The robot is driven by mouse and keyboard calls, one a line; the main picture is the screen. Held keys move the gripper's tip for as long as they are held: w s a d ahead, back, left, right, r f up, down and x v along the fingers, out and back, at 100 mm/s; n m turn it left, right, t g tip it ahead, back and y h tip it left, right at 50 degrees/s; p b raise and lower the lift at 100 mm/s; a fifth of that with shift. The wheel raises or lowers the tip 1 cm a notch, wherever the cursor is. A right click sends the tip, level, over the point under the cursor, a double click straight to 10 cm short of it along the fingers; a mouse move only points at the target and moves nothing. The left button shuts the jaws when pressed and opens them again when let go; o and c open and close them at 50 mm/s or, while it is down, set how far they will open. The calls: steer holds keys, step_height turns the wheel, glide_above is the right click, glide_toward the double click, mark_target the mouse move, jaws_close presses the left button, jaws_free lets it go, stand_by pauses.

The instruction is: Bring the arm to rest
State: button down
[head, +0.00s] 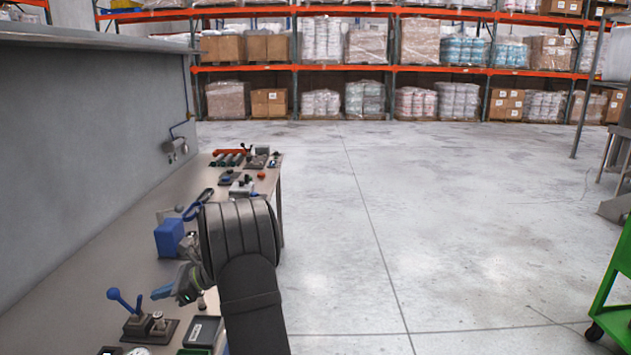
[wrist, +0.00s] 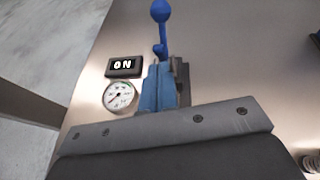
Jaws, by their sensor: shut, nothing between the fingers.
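My gripper (head: 162,291) hangs over the workbench (head: 70,305) at the left, partly hidden by my dark arm link. Its blue fingers are shut with nothing between them; they also show in the wrist view (wrist: 158,90). A lever with a blue ball handle (head: 123,301) stands on a dark base just left of the fingertips in the head view. In the wrist view the blue ball (wrist: 161,12) shows beyond the fingers, and the fingers hide part of the lever's base. I cannot tell whether they touch it.
Near the lever are a lit "ON" display (wrist: 124,67) and a round dial gauge (wrist: 120,95). A blue box (head: 169,238) and several small devices line the bench. A grey wall borders it. Open floor (head: 440,230) lies right, with a green cart (head: 615,300) at the edge.

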steer(key=shift+w+d+f+y, duration=0.15)
steer(key=shift+d+f+y, duration=0.35)
steer(key=shift+d+f, duration=0.5)
steer(key=shift+w+d+f+y, duration=0.1)
steer(key=shift+d+f+y, duration=0.4)
steer(key=shift+d+f, duration=0.45)
steer(key=shift+d+r, duration=0.15)
steer(key=c, duration=0.9)
jaws_free()
steer(key=shift+c, duration=0.2)
steer(key=o, duration=0.4)
steer(key=shift+s+a+r+g, duration=0.2)
steer(key=shift+r+g, duration=0.05)
steer(key=shift+g, duration=0.05)
steer(key=o, duration=0.5)
steer(key=r+h, duration=0.1)
steer(key=s+a+g+h, duration=0.1)
steer(key=shift+s+r+n+h, duration=0.3)
steer(key=shift+r, duration=0.1)
steer(key=shift+o, duration=0.2)
step_height(320, 180, up, 10)
steer(key=d+m+t+h, duration=0.2)
steer(key=m+t+h, duration=0.1)
steer(key=h, duration=0.5)
steer(key=x, duration=1)
steer(key=shift+w+d, duration=0.3)
steer(key=shift+w, duration=0.1)
